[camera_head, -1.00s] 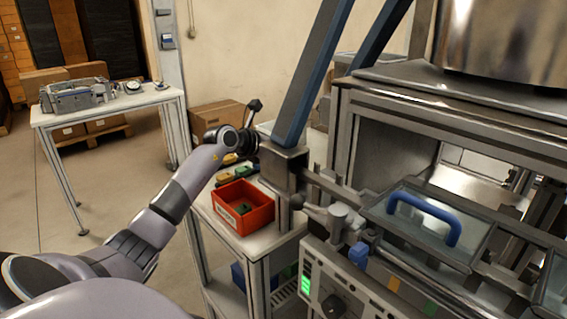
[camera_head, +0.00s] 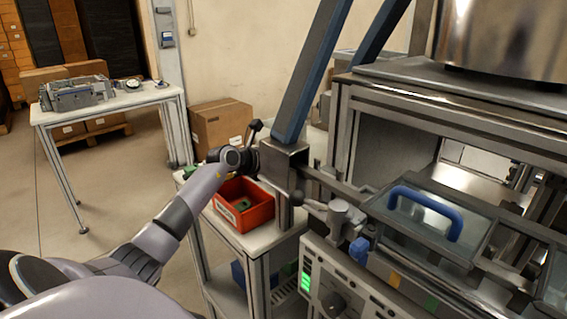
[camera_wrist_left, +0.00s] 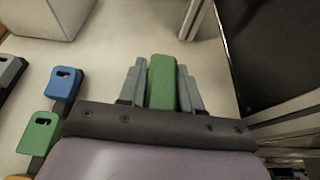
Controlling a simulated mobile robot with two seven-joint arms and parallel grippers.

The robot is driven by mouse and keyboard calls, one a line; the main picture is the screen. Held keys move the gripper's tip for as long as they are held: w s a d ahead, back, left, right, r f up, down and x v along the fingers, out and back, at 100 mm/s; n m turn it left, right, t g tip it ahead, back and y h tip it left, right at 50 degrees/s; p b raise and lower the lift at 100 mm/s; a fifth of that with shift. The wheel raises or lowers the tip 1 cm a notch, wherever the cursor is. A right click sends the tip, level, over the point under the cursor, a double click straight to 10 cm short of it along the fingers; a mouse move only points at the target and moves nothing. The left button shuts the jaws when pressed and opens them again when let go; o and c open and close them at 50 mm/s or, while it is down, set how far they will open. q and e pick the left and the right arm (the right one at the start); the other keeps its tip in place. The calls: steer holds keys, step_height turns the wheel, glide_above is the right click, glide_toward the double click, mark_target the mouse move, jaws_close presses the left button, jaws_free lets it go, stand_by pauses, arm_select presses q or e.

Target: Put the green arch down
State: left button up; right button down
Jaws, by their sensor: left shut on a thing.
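In the left wrist view my left gripper (camera_wrist_left: 162,88) is shut on the green arch (camera_wrist_left: 162,80), a green block held upright between its two grey fingers. The white tabletop lies beneath it; I cannot tell whether the block touches it. In the head view my left wrist (camera_head: 232,158) is over the small table behind the red bin, and the fingers and arch are hidden there. My right gripper is in neither view.
A blue piece (camera_wrist_left: 63,84) and another green piece (camera_wrist_left: 40,130) lie left of the gripper. A red bin (camera_head: 250,217) with a green item inside stands on the small table. A steel machine (camera_head: 400,120) stands to the right.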

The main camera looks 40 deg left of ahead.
arm_select(q)
steer(key=shift+f, duration=0.15)
steer(key=o, duration=1.1)
steer(key=shift+c, duration=0.2)
steer(key=shift+r, duration=0.4)
steer(key=shift+r+p, duration=0.5)
steer(key=shift+p, duration=0.1)
steer(key=shift+b+v, duration=0.95)
steer(key=shift+v, duration=4.95)
steer(key=shift+s+f, duration=0.1)
steer(key=shift+f, duration=0.1)
